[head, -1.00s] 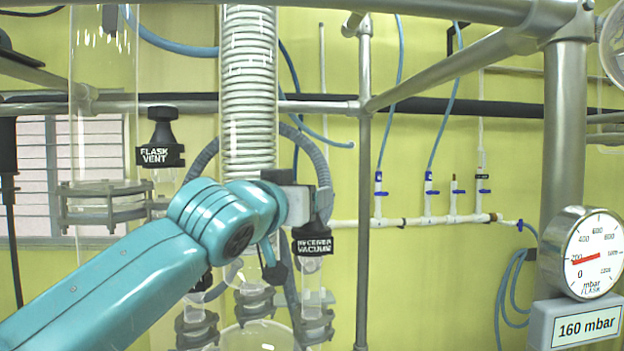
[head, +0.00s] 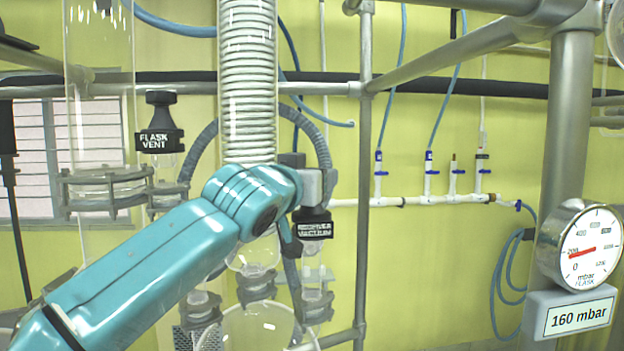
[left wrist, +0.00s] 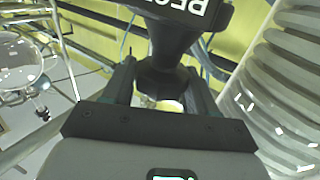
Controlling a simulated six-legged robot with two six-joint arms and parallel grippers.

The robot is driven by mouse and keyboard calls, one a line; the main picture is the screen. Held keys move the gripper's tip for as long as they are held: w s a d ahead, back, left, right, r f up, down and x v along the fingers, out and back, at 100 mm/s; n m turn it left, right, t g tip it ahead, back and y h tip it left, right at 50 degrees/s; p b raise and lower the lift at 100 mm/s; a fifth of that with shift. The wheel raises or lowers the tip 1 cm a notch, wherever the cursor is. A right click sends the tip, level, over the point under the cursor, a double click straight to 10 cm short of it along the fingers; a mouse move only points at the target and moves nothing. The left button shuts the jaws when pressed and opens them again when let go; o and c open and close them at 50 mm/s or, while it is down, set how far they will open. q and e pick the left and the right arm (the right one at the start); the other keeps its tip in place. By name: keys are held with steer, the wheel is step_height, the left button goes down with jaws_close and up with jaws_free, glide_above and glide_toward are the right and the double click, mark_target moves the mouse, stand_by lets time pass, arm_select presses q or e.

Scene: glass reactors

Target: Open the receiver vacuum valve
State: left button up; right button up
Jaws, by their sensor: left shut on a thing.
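The receiver vacuum valve (head: 314,230) is a black collar with a white label on a glass neck, right of the coiled glass column in the head view. My left gripper (head: 318,188) is at the top of this valve, and my teal arm covers part of the area. In the left wrist view, the black valve knob (left wrist: 166,75) is between the two fingers of my left gripper (left wrist: 165,92), which is shut on it. The valve's label shows upside down and cut off there. Whether the valve is turned cannot be told. My right gripper is in neither view.
The flask vent valve (head: 160,130) stands to the left. The coiled column (head: 248,80) is close to my gripper. A metal post (head: 364,200) stands right of the valve. The gauge (head: 580,245) has a display (head: 578,317) reading 160 mbar.

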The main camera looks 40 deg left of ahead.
arm_select(q)
steer(key=shift+d+f+n+g+y+b, duration=0.15)
steer(key=shift+n+g+y+b, duration=0.15)
steer(key=shift+n+y+b, duration=0.35)
steer(key=shift+f+n+g+y+b, duration=0.15)
steer(key=shift+n+g+y+b, duration=0.2)
steer(key=shift+y+b, duration=0.6)
steer(key=shift+w+n+g+y+b, duration=0.1)
steer(key=shift+n+g+y+b, duration=0.25)
steer(key=shift+n+y+b, duration=0.05)
steer(key=shift+r+n+g+y, duration=0.25)
steer(key=shift+n+g+y, duration=0.6)
steer(key=shift+y, duration=0.25)
steer(key=shift+r+n+g+y, duration=0.15)
steer(key=shift+n+g+y, duration=0.9)
steer(key=shift+g+y, duration=0.1)
steer(key=shift+r+n+g+y+p, duration=0.1)
steer(key=shift+n+g+y+p, duration=0.65)
steer(key=shift+g+p, duration=0.25)
steer(key=n+g+y+p, duration=0.1)
steer(key=n+g+p, duration=0.2)
steer(key=g, duration=0.1)
steer(key=shift+y, duration=0.3)
steer(key=shift+n+g+p, duration=0.65)
steer(key=shift+g+p, duration=0.15)
steer(key=shift+g, duration=0.3)
steer(key=shift+f, duration=0.2)
